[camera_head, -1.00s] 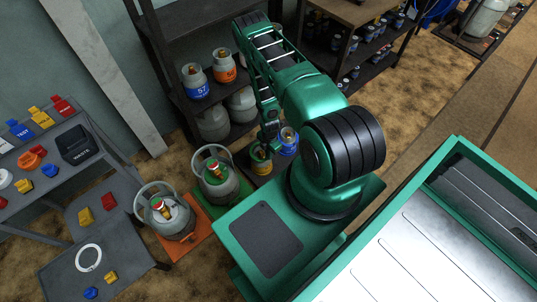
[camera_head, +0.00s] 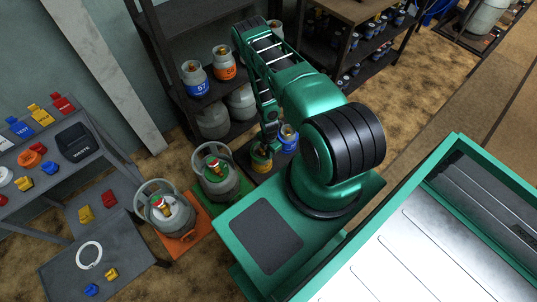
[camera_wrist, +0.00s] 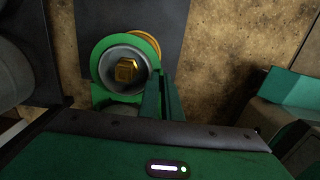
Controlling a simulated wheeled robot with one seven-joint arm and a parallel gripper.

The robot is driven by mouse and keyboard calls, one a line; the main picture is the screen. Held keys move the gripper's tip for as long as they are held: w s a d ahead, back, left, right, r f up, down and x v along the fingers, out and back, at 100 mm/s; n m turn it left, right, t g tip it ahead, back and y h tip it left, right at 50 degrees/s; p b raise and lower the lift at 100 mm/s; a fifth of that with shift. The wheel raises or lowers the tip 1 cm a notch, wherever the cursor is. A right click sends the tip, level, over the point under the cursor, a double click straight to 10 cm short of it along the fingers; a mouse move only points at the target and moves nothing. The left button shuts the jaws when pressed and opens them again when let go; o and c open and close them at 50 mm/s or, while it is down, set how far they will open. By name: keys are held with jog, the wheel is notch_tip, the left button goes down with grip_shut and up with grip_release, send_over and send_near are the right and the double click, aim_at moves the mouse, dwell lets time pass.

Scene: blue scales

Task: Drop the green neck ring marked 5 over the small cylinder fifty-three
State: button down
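The small cylinder (camera_head: 261,161) with an orange-yellow band stands on a dark mat under my gripper in the head view. Its number cannot be read. In the wrist view its brass valve (camera_wrist: 126,70) and grey top show through the green neck ring (camera_wrist: 98,64). The ring is around the valve, off-centre from the orange band (camera_wrist: 148,38), which shows at the upper right. The ring's height over the shoulder and its mark cannot be told. My gripper (camera_wrist: 160,84) appears shut on the ring's near right rim; it also shows in the head view (camera_head: 269,143).
A blue-banded cylinder (camera_head: 288,141) stands close to the right. Larger grey cylinders stand on the green mat (camera_head: 205,205) and orange mat (camera_head: 172,242) to the left. A dark shelf (camera_head: 205,104) with cylinders is behind. A white ring (camera_head: 89,255) lies on the lower left table.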

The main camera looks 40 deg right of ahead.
jog(key=c, duration=1.9)
grip_release()
jog(key=shift+r, duration=3.75)
